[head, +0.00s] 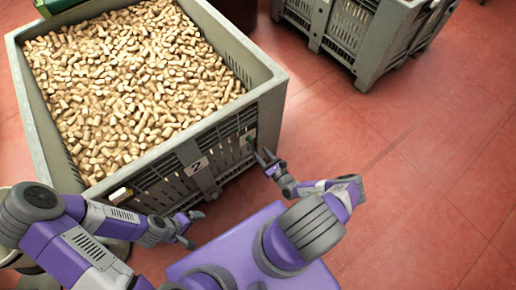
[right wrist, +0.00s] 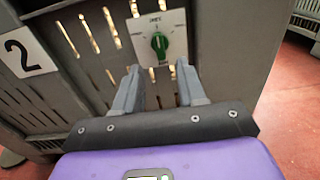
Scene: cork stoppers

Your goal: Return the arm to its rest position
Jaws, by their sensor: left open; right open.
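My right gripper (head: 266,158) is open and empty, close to the right end of the grey crate's numbered side. In the right wrist view its two fingers (right wrist: 158,82) stand apart, and a green knob (right wrist: 159,43) on a pale plate shows just beyond the fingertips, apart from them. The knob's plate sits on the slatted crate wall. My left gripper (head: 195,230) is open and empty, low in front of the same crate side.
The large grey crate (head: 272,78), full of cork stoppers (head: 140,75), stands at upper left. A label "2" (head: 196,166) marks its side. Another grey crate (head: 368,62) stands at the back right. The red tiled floor (head: 420,180) on the right is clear.

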